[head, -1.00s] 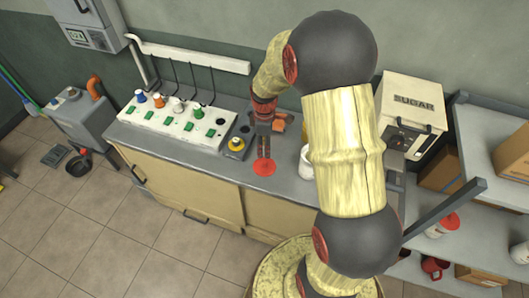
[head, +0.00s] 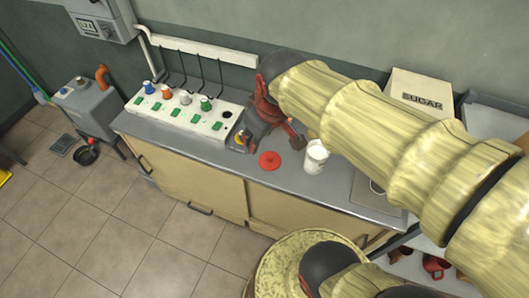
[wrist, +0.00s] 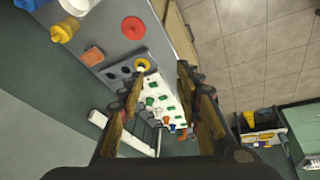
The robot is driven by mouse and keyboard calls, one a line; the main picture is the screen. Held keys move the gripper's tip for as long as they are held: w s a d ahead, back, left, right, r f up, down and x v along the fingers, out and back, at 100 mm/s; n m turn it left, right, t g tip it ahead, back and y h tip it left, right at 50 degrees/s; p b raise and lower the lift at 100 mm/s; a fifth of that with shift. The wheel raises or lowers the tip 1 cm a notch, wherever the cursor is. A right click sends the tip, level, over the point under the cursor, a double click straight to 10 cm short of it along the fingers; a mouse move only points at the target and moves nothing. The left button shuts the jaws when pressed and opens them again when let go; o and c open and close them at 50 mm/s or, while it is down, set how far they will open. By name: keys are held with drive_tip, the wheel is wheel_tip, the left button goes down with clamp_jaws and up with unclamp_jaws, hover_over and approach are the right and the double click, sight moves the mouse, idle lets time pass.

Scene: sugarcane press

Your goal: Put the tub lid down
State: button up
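The tub lid is a flat red disc (head: 269,160) lying on the grey counter, near its front edge. It also shows at the top of the wrist view (wrist: 132,27). A white tub (head: 315,157) stands on the counter to the right of the lid; its top is partly hidden by my arm.
A white panel (head: 186,117) with coloured cones and green switches stands at the counter's left, with a yellow knob beside it. A sugar box (head: 420,93) stands at the back right. Bare counter (head: 340,190) lies in front of the tub.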

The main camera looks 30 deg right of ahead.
drive_tip(key=s+a+r+m+t, duration=0.1)
drive_tip(key=s+a+r+m, duration=0.1)
drive_tip(key=s, duration=0.4)
drive_tip(key=shift+s+a+r+m, duration=0.2)
drive_tip(key=shift+s+a+m, duration=0.05)
drive_tip(key=shift+s+m, duration=0.15)
drive_tip(key=shift+f, duration=0.1)
drive_tip(key=shift+c, duration=0.5)
drive_tip(key=shift+d, duration=0.15)
